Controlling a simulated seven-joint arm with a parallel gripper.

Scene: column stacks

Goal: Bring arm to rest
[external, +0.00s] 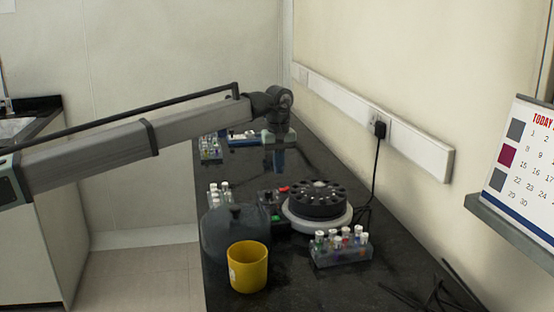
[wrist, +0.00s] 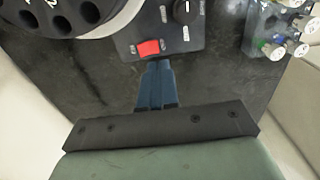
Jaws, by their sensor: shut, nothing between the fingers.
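My gripper (external: 279,168) hangs over the dark bench in the external view, pointing down, behind the centrifuge. Its blue fingers (wrist: 157,68) are together and empty in the wrist view. The fingertips lie just below the control panel (wrist: 160,32) in that picture; I cannot tell the height gap. The panel has a red switch (wrist: 148,48) and a black knob (wrist: 187,11). The centrifuge (external: 319,200) has an open black rotor with holes on a white base. My arm reaches in from the left.
Tube racks stand at the front right (external: 341,250), left (external: 218,193) and far left (external: 210,148) of the bench (external: 390,270). A yellow mug (external: 248,267) stands at the front beside a grey see-through dome (external: 228,236). A cable (external: 376,165) hangs from the wall socket.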

